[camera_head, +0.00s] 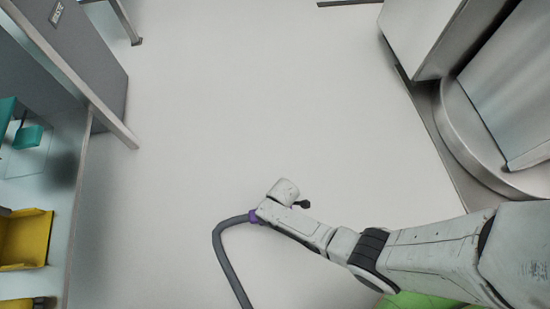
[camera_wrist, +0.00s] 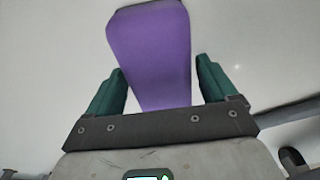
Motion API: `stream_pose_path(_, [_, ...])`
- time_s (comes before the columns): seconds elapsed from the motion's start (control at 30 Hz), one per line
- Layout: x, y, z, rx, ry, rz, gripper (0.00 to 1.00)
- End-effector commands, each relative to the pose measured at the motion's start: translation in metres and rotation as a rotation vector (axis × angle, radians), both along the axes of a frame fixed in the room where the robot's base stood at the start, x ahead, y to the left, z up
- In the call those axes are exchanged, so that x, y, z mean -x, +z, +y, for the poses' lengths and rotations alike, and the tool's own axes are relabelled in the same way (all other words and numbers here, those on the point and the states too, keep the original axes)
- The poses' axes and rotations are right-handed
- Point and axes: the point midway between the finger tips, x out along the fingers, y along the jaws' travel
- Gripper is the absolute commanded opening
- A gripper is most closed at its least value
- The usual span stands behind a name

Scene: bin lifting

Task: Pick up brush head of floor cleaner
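The purple brush head (camera_wrist: 150,50) fills the top middle of the wrist view. It lies between the two dark green fingers of my gripper (camera_wrist: 160,75) and narrows toward the palm. The fingers stand wide apart. A gap shows beside the right finger; whether the left fingertip touches the purple part is unclear. In the head view, only a small purple piece (camera_head: 255,216) shows at the end of my arm, joined to a grey curved tube (camera_head: 223,255). The rest of the brush head and the fingers are hidden there.
Pale floor (camera_head: 240,110) is clear ahead of the arm. A shelf unit with a yellow bin (camera_head: 25,240) and a teal scoop (camera_head: 27,137) stands at left, below a grey panel (camera_head: 85,50). A metal machine with a rounded base (camera_head: 485,140) stands at right.

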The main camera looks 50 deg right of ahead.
Motion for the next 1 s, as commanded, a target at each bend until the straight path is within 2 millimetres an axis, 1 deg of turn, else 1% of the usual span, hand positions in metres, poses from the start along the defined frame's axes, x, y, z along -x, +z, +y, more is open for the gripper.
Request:
stream_pose_path(0.03, [0.000, 0.000, 0.000, 0.000, 0.000, 0.000, 0.81])
stream_pose_path(0.07, [0.000, 0.000, 0.000, 0.000, 0.000, 0.000, 0.78])
stream_pose_path(0.5, [0.000, 0.000, 0.000, 0.000, 0.000, 0.000, 0.36])
stream_pose_path(0.53, [0.000, 0.000, 0.000, 0.000, 0.000, 0.000, 0.34])
stream_pose_path(0.83, [0.000, 0.003, 0.000, 0.000, 0.000, 0.000, 0.34])
stream_pose_path(1.0, [0.000, 0.015, 0.000, 0.000, 0.000, -0.001, 0.34])
